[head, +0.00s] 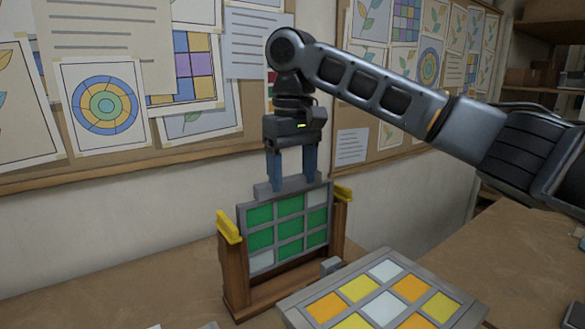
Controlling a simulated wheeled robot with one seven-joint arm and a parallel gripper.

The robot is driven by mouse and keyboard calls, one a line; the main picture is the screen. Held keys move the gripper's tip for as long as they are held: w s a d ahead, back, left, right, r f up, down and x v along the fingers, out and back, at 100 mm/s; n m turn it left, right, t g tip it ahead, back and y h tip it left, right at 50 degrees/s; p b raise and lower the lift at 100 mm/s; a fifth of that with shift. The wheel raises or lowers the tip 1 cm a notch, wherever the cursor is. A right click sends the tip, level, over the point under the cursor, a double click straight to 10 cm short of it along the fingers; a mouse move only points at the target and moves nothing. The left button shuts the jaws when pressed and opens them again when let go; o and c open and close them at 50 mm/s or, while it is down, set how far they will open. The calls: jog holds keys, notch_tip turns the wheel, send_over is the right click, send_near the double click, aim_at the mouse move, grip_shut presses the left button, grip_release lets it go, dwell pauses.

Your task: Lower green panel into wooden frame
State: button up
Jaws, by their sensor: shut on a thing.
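The green panel (289,225) has a grey grid with several green panes and a few pale ones. It stands upright between the two side posts of the wooden frame (233,277), which has yellow caps on top. My gripper (292,184) is above the panel, with its blue fingers shut on the grey tab at the panel's top edge. The panel's lower edge appears to be above the frame's wooden base (285,287). Whether the panel's sides touch the posts cannot be told.
A second panel (385,296) with orange, yellow and pale panes lies on the brown table (130,285) in front of the frame, to the right. A small grey block (330,266) is between them. Pinboards with paper designs hang on the wall behind. The table left of the frame is mostly clear.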

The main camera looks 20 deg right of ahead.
aim_at(292, 193)
jog(key=shift+f+b, duration=0.45)
jog(key=shift+f, duration=2.05)
jog(key=o, duration=1.2)
jog(key=shift+f, duration=0.1)
jog(key=shift+r+p, duration=3.6)
jog(key=shift+p, duration=0.05)
jog(key=shift+f, duration=0.1)
